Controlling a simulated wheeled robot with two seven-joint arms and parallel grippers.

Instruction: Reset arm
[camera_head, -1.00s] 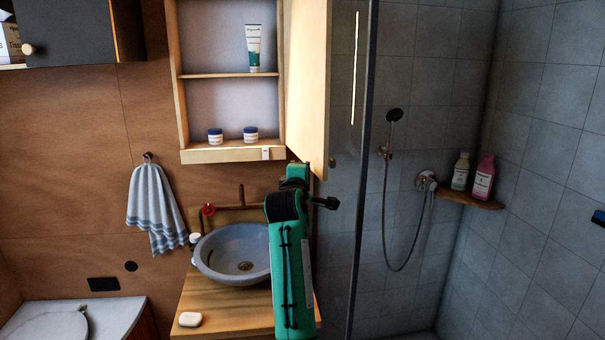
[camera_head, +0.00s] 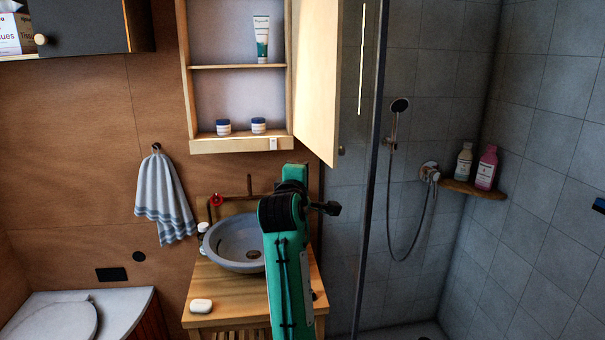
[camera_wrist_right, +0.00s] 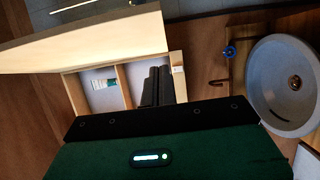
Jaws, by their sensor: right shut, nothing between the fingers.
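My right arm (camera_head: 284,265) rises in front of the sink in the head view, with its upper end just below the open wall cabinet. It hides the right part of the basin and counter, and its fingertips cannot be made out there. In the right wrist view my right gripper (camera_wrist_right: 157,86) shows as two dark fingers side by side, shut and empty, in front of the cabinet opening. My left gripper is not in view.
The wall cabinet (camera_head: 240,146) holds a tube (camera_head: 262,40) and two jars; its open door (camera_head: 316,80) stands close above my arm. A grey basin (camera_head: 225,262) and soap (camera_head: 201,306) rest on the wooden counter. A glass shower partition (camera_head: 370,200) stands to the right.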

